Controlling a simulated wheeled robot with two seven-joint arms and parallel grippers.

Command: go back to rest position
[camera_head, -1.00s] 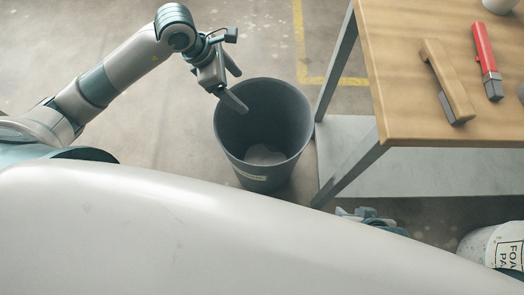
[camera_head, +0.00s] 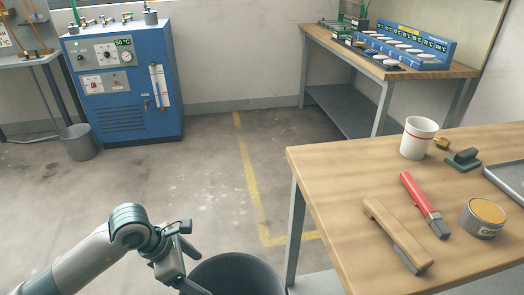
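My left gripper (camera_head: 190,268) is at the bottom of the head view, over the left rim of a dark grey bin (camera_head: 238,272). Its two fingers are spread apart, and nothing shows between them. The bin's lower part and inside are cut off by the picture's bottom edge. My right gripper does not show.
A wooden workbench (camera_head: 330,165) on the right holds a wooden-handled brush (camera_head: 392,232), a red-handled tool (camera_head: 420,200), a white cup (camera_head: 418,138) and an open tin (camera_head: 484,217). A blue machine (camera_head: 125,85) and a small bin (camera_head: 78,142) stand behind. The middle floor is clear.

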